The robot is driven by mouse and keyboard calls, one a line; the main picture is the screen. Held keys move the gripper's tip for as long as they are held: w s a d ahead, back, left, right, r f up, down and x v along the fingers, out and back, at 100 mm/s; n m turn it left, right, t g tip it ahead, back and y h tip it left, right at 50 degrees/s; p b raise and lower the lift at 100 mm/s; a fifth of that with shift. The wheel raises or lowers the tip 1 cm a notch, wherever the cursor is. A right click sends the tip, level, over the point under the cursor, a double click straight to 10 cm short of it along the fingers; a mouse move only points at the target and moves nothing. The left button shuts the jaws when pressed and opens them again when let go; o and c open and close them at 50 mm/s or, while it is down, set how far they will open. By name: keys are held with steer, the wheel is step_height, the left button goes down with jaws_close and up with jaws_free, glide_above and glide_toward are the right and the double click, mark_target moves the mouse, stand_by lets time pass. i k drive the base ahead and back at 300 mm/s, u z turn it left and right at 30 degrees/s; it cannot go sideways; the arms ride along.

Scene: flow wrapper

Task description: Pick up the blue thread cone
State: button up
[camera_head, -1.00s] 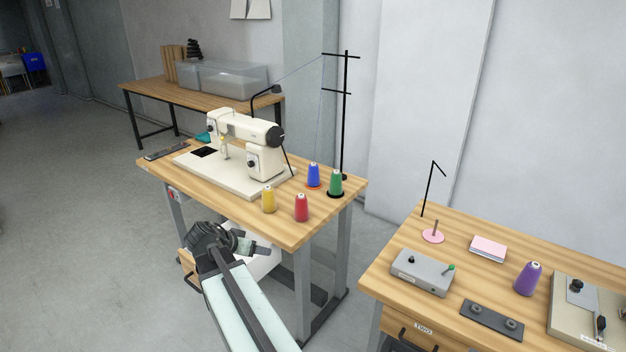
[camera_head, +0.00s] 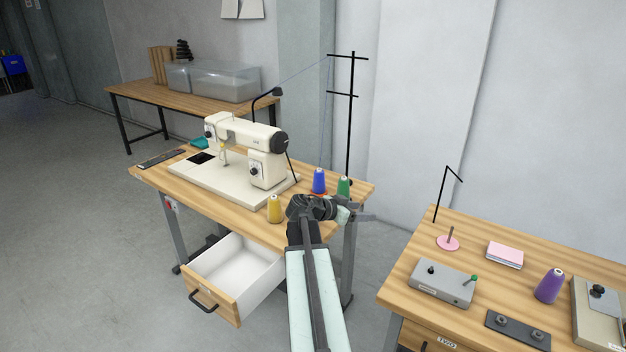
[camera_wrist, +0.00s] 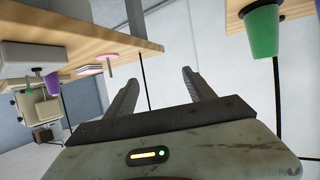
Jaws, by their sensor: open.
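The blue thread cone (camera_head: 319,181) stands upright on an orange base on the sewing table (camera_head: 228,217), in the head view. The green cone (camera_head: 343,187) is to its right and the yellow cone (camera_head: 275,209) to its left and nearer. My gripper (camera_head: 362,215) is at the table's right front edge, to the right of and nearer than the blue cone, apart from it. In the wrist view my gripper (camera_wrist: 160,85) has its two fingers spread with nothing between them. The green cone (camera_wrist: 262,32) shows there at the upper right; the blue cone does not. My arm hides the red cone in the head view.
A sewing machine (camera_head: 245,152) stands left of the cones. A thread stand pole (camera_head: 350,120) rises behind them. An open, empty drawer (camera_head: 238,268) juts out below the table front. A second table (camera_head: 410,262) holds a purple cone (camera_head: 550,286) and a grey box (camera_head: 441,284).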

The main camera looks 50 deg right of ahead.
mark_target(319, 186)
steer(key=i, duration=1.2)
steer(key=u, duration=0.05)
